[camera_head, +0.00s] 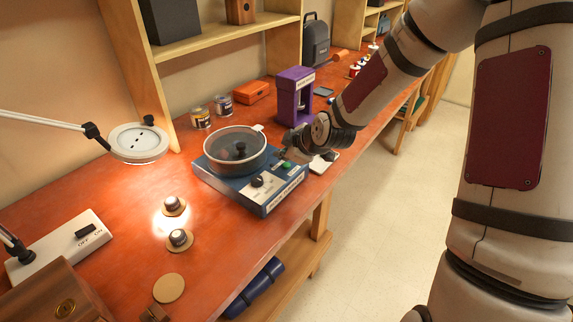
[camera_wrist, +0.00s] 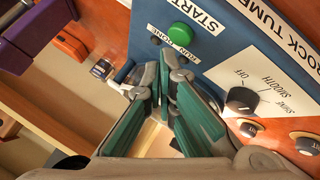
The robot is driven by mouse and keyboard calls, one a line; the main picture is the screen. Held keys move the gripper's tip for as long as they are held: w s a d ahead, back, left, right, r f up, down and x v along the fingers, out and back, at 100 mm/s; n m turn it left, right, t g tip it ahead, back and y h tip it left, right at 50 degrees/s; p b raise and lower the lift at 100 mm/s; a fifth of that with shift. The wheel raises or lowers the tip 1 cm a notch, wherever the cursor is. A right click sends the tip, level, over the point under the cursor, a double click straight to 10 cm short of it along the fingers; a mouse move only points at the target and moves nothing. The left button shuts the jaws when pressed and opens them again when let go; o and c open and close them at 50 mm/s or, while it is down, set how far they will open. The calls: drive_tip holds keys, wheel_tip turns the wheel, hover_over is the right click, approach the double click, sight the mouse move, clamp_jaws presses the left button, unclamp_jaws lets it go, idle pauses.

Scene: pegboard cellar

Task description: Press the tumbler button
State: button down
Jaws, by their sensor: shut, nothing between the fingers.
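The rock tumbler has a blue base (camera_head: 225,183) and a round lidded drum (camera_head: 236,150), and stands on the red-brown bench. Its green START button (camera_head: 287,164) is on the front panel and shows clearly in the wrist view (camera_wrist: 180,34), unobstructed. A black dial (camera_wrist: 240,98) marked OFF, SMOOTH and SHINE sits on the white plate beside it. My gripper (camera_wrist: 164,68) is shut and empty, its fingertips close to the RUN/DONE label and just below the button in the wrist picture. In the head view, my gripper (camera_head: 289,154) is at the panel's right end; contact cannot be told.
A purple device (camera_head: 294,95) stands behind my gripper. Tins (camera_head: 201,118) and an orange box (camera_head: 252,92) are at the back. A lamp head (camera_head: 138,142) hangs left of the tumbler. Knob-like pieces on discs (camera_head: 173,206) lie in front. The floor (camera_head: 375,235) is clear.

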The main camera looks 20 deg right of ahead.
drive_tip(key=shift+f, duration=0.15)
drive_tip(key=shift+f, duration=0.3)
